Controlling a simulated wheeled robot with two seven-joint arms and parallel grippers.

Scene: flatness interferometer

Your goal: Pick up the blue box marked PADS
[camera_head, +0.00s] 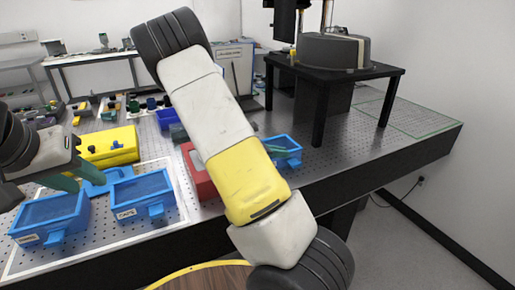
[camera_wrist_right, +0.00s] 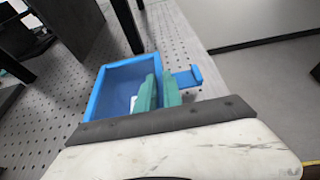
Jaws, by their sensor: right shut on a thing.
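A blue open-topped box (camera_head: 284,151) stands at the right of the bench, partly hidden by my right arm. In the right wrist view a blue box (camera_wrist_right: 118,80) shows large, with a tab on its right side; no label is readable. My right gripper (camera_wrist_right: 157,88) is shut on this box's wall next to the tab.
A black raised stand (camera_head: 335,72) with an instrument is behind the right box; one leg is close. A red box (camera_head: 196,172) is partly behind my right arm. A yellow case (camera_head: 108,146) sits at the left. The perforated bench top is free at the right.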

